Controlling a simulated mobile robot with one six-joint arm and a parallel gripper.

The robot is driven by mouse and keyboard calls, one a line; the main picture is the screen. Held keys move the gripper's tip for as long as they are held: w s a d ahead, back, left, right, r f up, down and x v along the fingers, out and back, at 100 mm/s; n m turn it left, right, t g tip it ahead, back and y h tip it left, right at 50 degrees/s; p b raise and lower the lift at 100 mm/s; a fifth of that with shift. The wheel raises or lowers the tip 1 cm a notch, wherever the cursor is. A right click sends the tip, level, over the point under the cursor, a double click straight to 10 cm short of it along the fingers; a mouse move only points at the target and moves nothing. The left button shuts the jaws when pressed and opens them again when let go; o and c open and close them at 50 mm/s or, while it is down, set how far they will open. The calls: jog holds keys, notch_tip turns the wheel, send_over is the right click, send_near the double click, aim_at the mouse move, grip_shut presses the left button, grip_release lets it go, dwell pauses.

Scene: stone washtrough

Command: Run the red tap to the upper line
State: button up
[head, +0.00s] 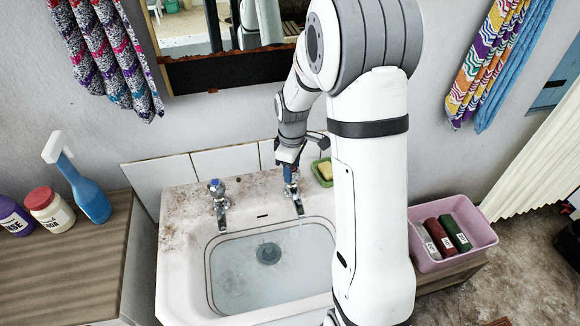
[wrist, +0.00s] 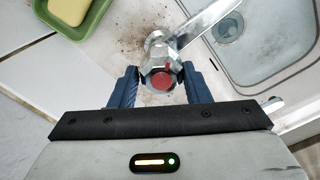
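The red tap (wrist: 162,78) is a chrome tap with a red cap, at the right of the washtrough's back ledge. My gripper (wrist: 161,84) has its blue fingers on both sides of the tap's handle and appears shut on it. In the head view my gripper (head: 290,176) comes down on this tap from above, hiding its cap. A faint thin stream seems to fall from the spout. The white basin (head: 183,262) holds clear, shallow-looking water (head: 285,285) over the round drain (head: 268,253). Dark lines run around the basin's inner wall. The exact water level against them is hard to tell.
A blue-capped tap (head: 219,205) stands left of the red one. A green soap dish (wrist: 72,15) with yellow soap sits close beside my gripper. Bottles stand on the left counter (head: 75,275). A pink bin (head: 455,262) is at the right. A mirror hangs above.

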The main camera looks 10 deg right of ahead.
jog(key=o, duration=0.4)
jog(key=shift+c, duration=0.2)
jog(key=shift+r+b, duration=0.3)
jog(key=shift+r, duration=3.6)
